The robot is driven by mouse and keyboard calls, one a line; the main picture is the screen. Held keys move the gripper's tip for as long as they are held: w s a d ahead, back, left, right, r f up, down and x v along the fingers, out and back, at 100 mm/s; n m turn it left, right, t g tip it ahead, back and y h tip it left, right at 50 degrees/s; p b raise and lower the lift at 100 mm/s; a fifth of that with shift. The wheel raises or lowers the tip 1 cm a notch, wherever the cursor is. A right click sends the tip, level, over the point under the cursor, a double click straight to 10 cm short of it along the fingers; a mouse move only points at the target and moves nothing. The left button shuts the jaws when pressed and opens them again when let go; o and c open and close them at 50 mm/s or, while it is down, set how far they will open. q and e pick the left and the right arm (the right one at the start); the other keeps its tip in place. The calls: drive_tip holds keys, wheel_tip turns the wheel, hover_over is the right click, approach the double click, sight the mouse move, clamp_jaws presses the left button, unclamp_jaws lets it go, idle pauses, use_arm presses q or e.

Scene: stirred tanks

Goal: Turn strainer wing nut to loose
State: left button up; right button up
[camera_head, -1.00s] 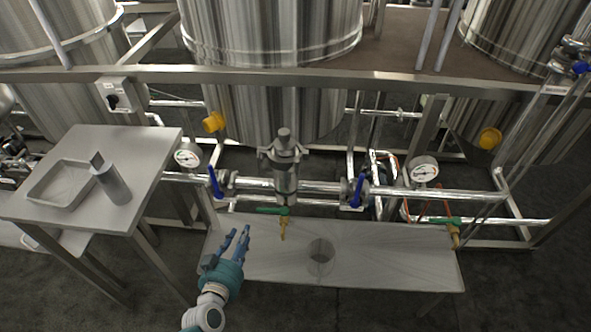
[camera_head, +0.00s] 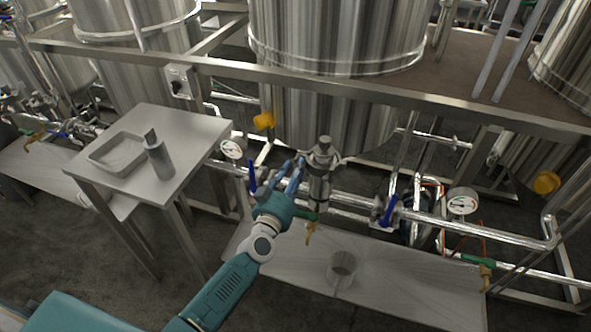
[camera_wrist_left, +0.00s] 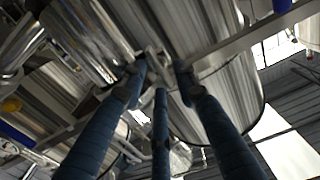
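The steel strainer (camera_head: 319,185) stands upright on the pipe in the middle of the head view, with a clamp around its top. The wing nut is too small to make out clearly; the left side of the clamp (camera_head: 306,156) is close to my left fingertips. My left gripper (camera_head: 293,165) reaches up to the left side of the strainer top. In the left wrist view its blue fingers (camera_wrist_left: 159,72) are spread, with a metal piece (camera_wrist_left: 153,62) seen between or beyond their tips. Contact cannot be told. My right gripper is not in view.
Blue-handled valves stand left (camera_head: 252,178) and right (camera_head: 389,211) of the strainer. A green-handled tap (camera_head: 309,228) is below it, above a low bench (camera_head: 400,285) with a cup (camera_head: 341,268). A side table (camera_head: 190,125) holds a tray (camera_head: 98,157) and a bottle (camera_head: 159,160).

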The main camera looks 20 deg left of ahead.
use_arm(q)
drive_tip(key=shift+w, duration=0.45)
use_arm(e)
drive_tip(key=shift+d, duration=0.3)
use_arm(q)
drive_tip(key=shift+c, duration=0.5)
clamp_jaws()
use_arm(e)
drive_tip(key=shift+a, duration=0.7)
use_arm(q)
drive_tip(key=shift+n, duration=0.3)
drive_tip(key=shift+a+f+n+b, duration=0.15)
drive_tip(key=shift+n+b, duration=0.35)
drive_tip(key=shift+n, duration=2.35)
drive_tip(key=shift+a+r+n+b, duration=0.15)
drive_tip(key=shift+n+b, duration=0.35)
drive_tip(key=shift+n, duration=2.4)
drive_tip(key=shift+a+f+n+b, duration=0.2)
drive_tip(key=shift+n+b, duration=0.3)
drive_tip(key=shift+n, duration=2.35)
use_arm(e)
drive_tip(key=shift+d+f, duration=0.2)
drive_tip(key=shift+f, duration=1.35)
